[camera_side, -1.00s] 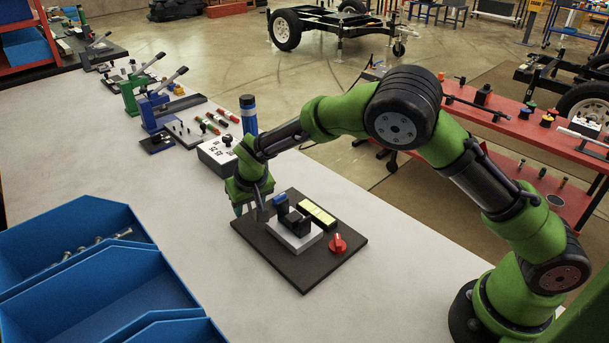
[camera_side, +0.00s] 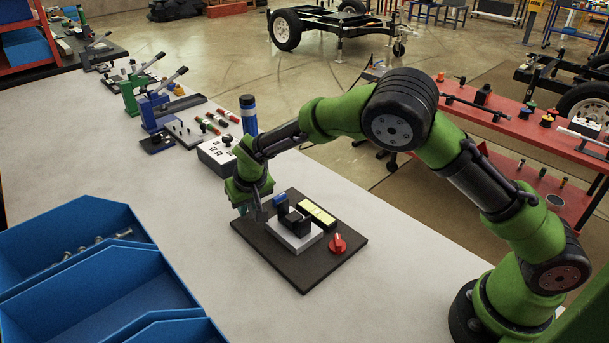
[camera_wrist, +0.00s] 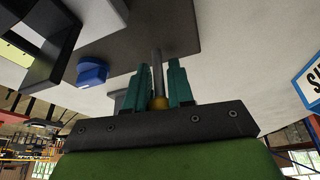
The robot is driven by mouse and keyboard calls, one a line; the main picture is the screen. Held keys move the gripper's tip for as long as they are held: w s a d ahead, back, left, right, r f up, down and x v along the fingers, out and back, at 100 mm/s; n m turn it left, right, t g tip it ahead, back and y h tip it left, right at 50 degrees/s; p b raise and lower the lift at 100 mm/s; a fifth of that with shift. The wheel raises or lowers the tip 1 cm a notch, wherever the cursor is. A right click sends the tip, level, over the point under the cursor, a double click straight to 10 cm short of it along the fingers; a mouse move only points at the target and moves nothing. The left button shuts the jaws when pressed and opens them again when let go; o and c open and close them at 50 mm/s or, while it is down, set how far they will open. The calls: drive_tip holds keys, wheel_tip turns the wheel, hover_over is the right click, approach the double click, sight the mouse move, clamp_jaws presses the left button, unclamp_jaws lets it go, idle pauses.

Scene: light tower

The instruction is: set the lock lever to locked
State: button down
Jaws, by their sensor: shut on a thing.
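My gripper (camera_wrist: 158,85) has two teal fingers, shut on a thin grey metal rod with a brass-coloured end, which I take to be the lock lever (camera_wrist: 155,58). In the side view my gripper (camera_side: 247,207) is low at the left corner of the dark base board (camera_side: 304,279). The lever is mostly hidden there by the gripper. Its exact setting cannot be read. On the board, close to the gripper, are a blue part (camera_side: 280,200) and a white block with black pieces (camera_side: 291,240). The blue part also shows in the wrist view (camera_wrist: 92,71), left of the fingers.
A red knob (camera_side: 338,243) and a yellow-green panel (camera_side: 319,213) sit on the board's right side. Blue bins (camera_side: 100,285) are at front left. The table between is clear.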

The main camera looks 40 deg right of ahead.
drive_tip(key=shift+w+g, duration=0.15)
drive_tip(key=shift+g, duration=0.45)
drive_tip(key=c, duration=1)
unclamp_jaws()
drive_tip(key=v, duration=1.6)
drive_tip(key=shift+r, duration=0.4)
